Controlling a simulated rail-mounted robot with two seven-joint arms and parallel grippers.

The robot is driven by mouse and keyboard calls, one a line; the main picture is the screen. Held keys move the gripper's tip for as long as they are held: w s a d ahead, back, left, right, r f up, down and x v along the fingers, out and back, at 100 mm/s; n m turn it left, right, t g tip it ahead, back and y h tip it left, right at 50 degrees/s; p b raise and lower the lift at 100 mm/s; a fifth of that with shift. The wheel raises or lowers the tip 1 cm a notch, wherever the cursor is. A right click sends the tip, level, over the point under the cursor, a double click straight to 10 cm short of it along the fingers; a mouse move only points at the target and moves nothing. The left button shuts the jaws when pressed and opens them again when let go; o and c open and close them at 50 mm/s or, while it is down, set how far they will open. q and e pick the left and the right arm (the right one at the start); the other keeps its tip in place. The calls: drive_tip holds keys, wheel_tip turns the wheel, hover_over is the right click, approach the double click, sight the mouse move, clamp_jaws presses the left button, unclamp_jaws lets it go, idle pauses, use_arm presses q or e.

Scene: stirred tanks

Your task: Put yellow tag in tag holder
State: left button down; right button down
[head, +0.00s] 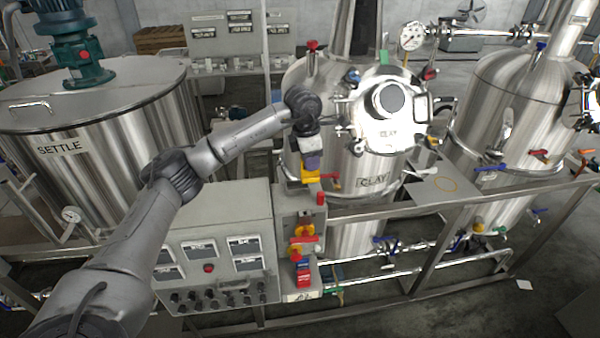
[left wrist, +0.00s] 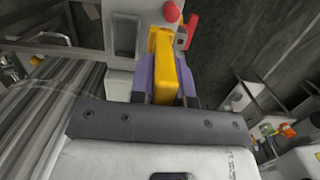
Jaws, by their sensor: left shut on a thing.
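The yellow tag (head: 309,177) is held at the tip of my left gripper (head: 312,162), above the top of a narrow grey control box. In the left wrist view the yellow tag (left wrist: 164,62) stands between the purple fingers of my left gripper (left wrist: 165,85), which are shut on it. Beside it there is a pale grey housing with a rectangular recess (left wrist: 126,38), which may be the tag holder; I cannot tell for sure. The tag appears beside this recess, not in it. My right gripper is in neither view.
The CLAY tank (head: 372,182) is close behind, with valves and pipes. The SETTLE tank (head: 100,140) stands at left.

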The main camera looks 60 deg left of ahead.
use_arm(q)
drive_tip(key=a+f, duration=0.2)
drive_tip(key=a+f+p, duration=0.1)
drive_tip(key=a+f, duration=0.1)
drive_tip(key=a+f+p, duration=0.1)
drive_tip(key=a+f, duration=0.1)
drive_tip(key=f, duration=0.1)
drive_tip(key=shift+s, duration=0.3)
drive_tip(key=shift+f, duration=0.3)
drive_tip(key=shift+f, duration=0.2)
drive_tip(key=c, duration=1.1)
unclamp_jaws()
drive_tip(key=shift+r, duration=0.15)
